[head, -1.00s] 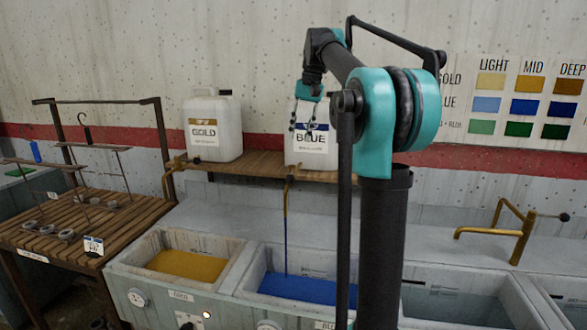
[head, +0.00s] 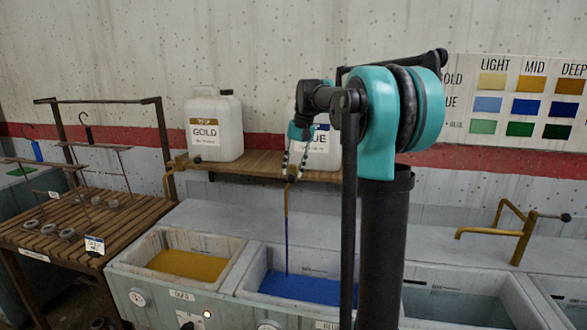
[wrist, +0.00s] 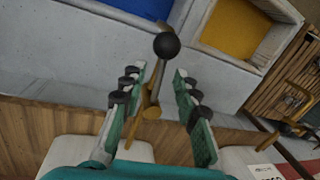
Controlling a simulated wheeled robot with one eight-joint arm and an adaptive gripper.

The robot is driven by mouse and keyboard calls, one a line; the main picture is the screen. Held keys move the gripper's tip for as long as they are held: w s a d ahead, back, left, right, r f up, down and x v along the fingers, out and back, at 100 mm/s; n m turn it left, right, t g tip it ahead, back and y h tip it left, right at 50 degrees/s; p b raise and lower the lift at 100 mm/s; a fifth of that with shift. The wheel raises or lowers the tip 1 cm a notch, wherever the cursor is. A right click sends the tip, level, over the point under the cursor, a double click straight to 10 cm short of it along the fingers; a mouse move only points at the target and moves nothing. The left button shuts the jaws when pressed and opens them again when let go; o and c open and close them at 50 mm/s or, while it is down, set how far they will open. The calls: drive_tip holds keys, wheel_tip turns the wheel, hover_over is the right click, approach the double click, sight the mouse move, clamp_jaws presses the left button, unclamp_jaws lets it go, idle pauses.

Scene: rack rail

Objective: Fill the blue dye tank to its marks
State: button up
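The blue dye tank (head: 262,262) stands in the trough row in the head view, with blue dye (head: 300,289) in it. A small mark shows on its back inner wall, above the dye. A thin blue stream (head: 286,240) falls into it from the brass tap (head: 290,190) under the BLUE jug (head: 322,150). My gripper (head: 294,163) is at that tap, in front of the jug. In the wrist view my gripper (wrist: 159,78) is open, its fingers on either side of the tap lever with a black ball knob (wrist: 166,45). Contact is not clear.
A GOLD jug (head: 214,128) shares the wooden shelf (head: 245,165). The gold tank (head: 187,263) is left of the blue one. A clear-liquid tank (head: 455,304) and another brass tap (head: 522,240) are at right. A slatted rack table (head: 75,228) stands at left.

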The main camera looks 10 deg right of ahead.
clamp_jaws()
